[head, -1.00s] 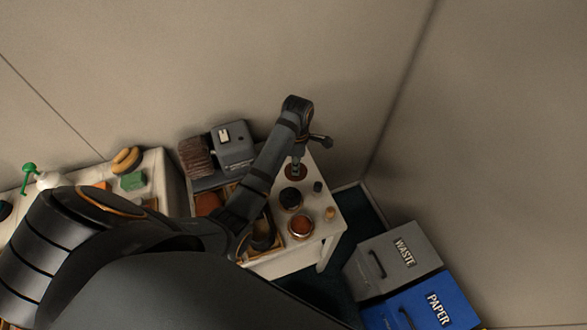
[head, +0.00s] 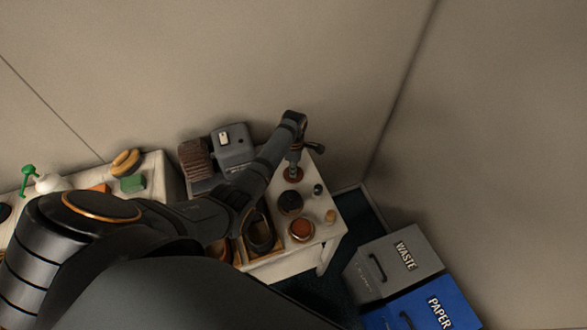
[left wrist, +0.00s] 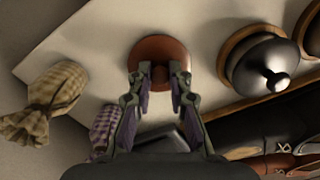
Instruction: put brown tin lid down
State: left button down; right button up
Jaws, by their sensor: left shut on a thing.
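The brown tin lid (head: 293,177) is a round reddish-brown disc over the back part of the white table (head: 321,240). In the left wrist view the lid (left wrist: 158,52) lies ahead between the fingertips. My left gripper (left wrist: 160,84) is shut on the lid's small knob. In the head view my left gripper (head: 295,163) points down from above, with the lid under it. Whether the lid touches the tabletop is hard to tell. An open tin with brown content (head: 301,230) stands nearer the table's front. My right gripper is not in view.
A dark lidded tin (head: 290,202) stands close by; its silver knob shows in the left wrist view (left wrist: 277,80). A tan checked bundle (left wrist: 57,87) and a purple checked one (left wrist: 104,128) lie beside the lid. A box with shoes (head: 260,235) and a grey machine (head: 232,147) are left.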

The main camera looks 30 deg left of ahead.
pick_arm(q)
jog(key=shift+f, duration=0.1)
jog(key=c, duration=1.3)
grip_release()
jog(key=shift+o, duration=0.2)
notch_tip(320, 180, up, 12)
jog(key=shift+w, duration=0.2)
jog(key=shift+r, duration=0.2)
